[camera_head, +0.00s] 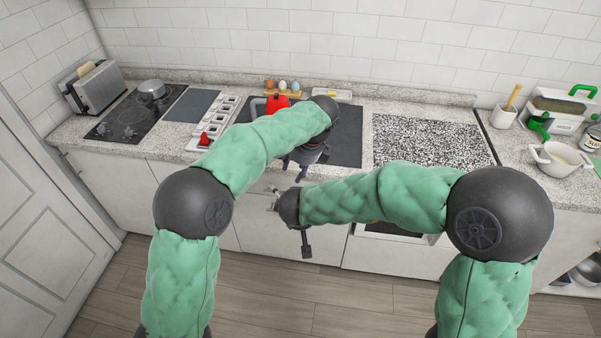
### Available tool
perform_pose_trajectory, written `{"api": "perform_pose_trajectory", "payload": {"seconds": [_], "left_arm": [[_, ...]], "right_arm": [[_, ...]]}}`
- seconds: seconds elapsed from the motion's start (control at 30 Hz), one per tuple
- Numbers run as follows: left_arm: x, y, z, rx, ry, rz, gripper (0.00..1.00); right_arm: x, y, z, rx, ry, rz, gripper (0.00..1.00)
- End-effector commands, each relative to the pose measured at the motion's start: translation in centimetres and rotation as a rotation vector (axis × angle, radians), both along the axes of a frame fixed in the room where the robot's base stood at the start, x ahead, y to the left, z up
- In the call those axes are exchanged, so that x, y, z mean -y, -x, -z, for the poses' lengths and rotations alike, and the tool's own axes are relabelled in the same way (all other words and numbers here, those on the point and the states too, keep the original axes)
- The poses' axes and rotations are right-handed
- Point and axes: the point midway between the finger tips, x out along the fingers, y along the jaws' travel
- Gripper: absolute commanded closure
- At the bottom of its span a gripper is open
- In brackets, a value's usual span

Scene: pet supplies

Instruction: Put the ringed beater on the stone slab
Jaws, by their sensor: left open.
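I cannot make out the ringed beater in the head view. A black-and-white speckled slab (430,141) lies flat on the counter right of centre and looks like stone. My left gripper (294,168) is open, at the counter's front edge by the dark panel, pointing down. Its arm hides part of the counter behind it. My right gripper (273,200) is in front of the cabinet fronts, lower than the left one, pointing left. Its fingers are small, and I cannot tell whether they are open. A dark flat-ended piece hangs below its wrist.
A dark panel (345,145) lies left of the slab. A red kettle (277,103), egg holder (283,93), white slotted tray (216,122), cooktop (125,116) and toaster (95,87) stand farther left. A white pot (558,160) and utensil cup (503,117) stand right. The slab's top looks clear.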

Motion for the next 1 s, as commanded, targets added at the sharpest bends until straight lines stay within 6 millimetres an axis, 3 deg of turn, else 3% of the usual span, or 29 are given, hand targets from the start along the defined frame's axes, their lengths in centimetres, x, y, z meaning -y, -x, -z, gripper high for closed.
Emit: {"api": "perform_pose_trajectory", "payload": {"seconds": [0.2, 0.43, 1.0], "left_arm": [[0.8, 3.3, -1.7, -0.11, -0.221, 0.177, 0.55], [0.5, 4.3, -1.9, -0.151, -0.29, 0.226, 0.55], [-3.3, 2.8, 5.8, -0.153, -0.289, 0.224, 0.55]], "right_arm": [[0.0, 0.0, 0.0, 0.0, 0.0, 0.0, 0.84], [0.0, 0.0, 0.0, 0.0, 0.0, 0.0, 0.84], [0.0, 0.0, 0.0, 0.0, 0.0, 0.0, 0.84]]}}
